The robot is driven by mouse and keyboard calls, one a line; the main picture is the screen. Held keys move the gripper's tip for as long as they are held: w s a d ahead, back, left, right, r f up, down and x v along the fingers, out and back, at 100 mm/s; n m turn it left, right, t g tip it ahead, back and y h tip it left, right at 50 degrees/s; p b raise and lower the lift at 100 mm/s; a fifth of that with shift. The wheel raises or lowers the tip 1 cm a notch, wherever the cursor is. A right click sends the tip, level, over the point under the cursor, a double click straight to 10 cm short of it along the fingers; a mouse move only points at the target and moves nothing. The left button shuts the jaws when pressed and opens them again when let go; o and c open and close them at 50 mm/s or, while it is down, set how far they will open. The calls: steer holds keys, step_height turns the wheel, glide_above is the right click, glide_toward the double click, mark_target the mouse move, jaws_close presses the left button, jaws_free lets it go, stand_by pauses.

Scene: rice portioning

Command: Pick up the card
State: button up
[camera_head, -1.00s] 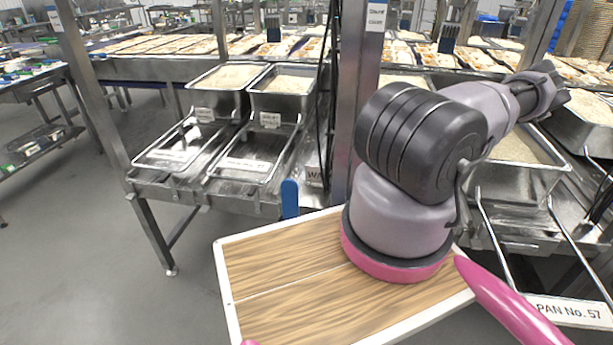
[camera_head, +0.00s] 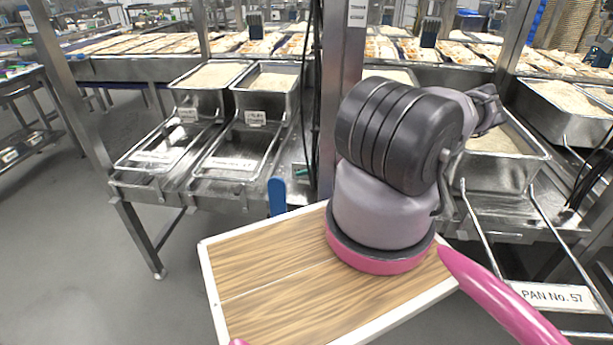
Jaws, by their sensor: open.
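A white card reading "PAN No. 57" (camera_head: 552,296) lies at the lower right, by the front of a wire rack. My gripper (camera_head: 490,106) is at the far end of my arm, small and dark, near the rim of a right-hand rice pan. It is open, but its fingers are hard to make out. It is up and to the left of the card and well apart from it.
Two metal pans of rice (camera_head: 271,84) stand above sloped wire racks at the left. Another rice pan (camera_head: 500,172) stands at the right. A steel post (camera_head: 342,60) rises beside my arm. A blue upright handle (camera_head: 277,196) stands near the table front. The left floor is clear.

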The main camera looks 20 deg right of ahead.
steer(key=shift+a, duration=0.1)
jaws_close()
